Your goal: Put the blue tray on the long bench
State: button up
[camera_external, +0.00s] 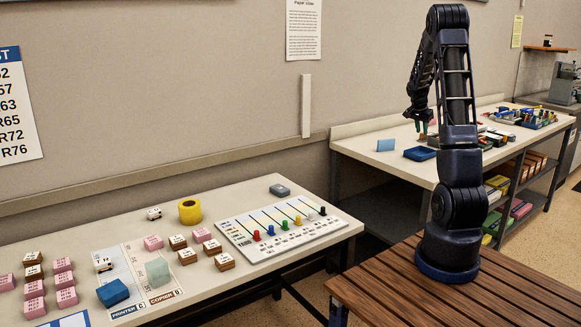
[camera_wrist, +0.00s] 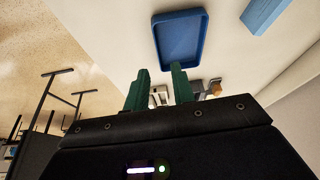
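The blue tray (camera_external: 420,154) lies on the white worktop of the bench (camera_external: 392,161) along the wall at the right. It is shallow and looks empty. In the wrist view the tray (camera_wrist: 180,38) is ahead of the fingertips. My gripper (camera_external: 422,134) hangs above the worktop near the tray. In the wrist view its two green fingers (camera_wrist: 160,72) stand apart with nothing held between them. A second white-topped table (camera_external: 205,284) stands at the left front. I cannot tell from the pictures which one is called the long bench.
A light blue block (camera_external: 386,145) stands on the worktop left of the tray. A blue bin of small parts (camera_external: 522,118) sits farther right. The left table carries a label board (camera_external: 280,226), yellow tape (camera_external: 190,211) and several small blocks.

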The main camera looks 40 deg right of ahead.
jog(key=s+a+r+n+t+y, duration=0.1)
jog(key=s+a+r+n, duration=0.3)
jog(key=a, duration=0.6)
jog(key=a+r+n+t, duration=0.1)
jog(key=a+r, duration=0.5)
jog(key=a, duration=0.4)
jog(key=s+a+r+n+t+y, duration=0.1)
jog(key=s+a+r+n, duration=0.3)
jog(key=a, duration=0.6)
jog(key=s+a+n+t+y, duration=0.1)
jog(key=s+a+n, duration=0.7)
jog(key=s+a, duration=0.9)
jog(key=a+r+y, duration=0.1)
jog(key=a, duration=0.2)
jog(key=shift+s+a, duration=0.2)
jog(key=shift+s, duration=0.1)
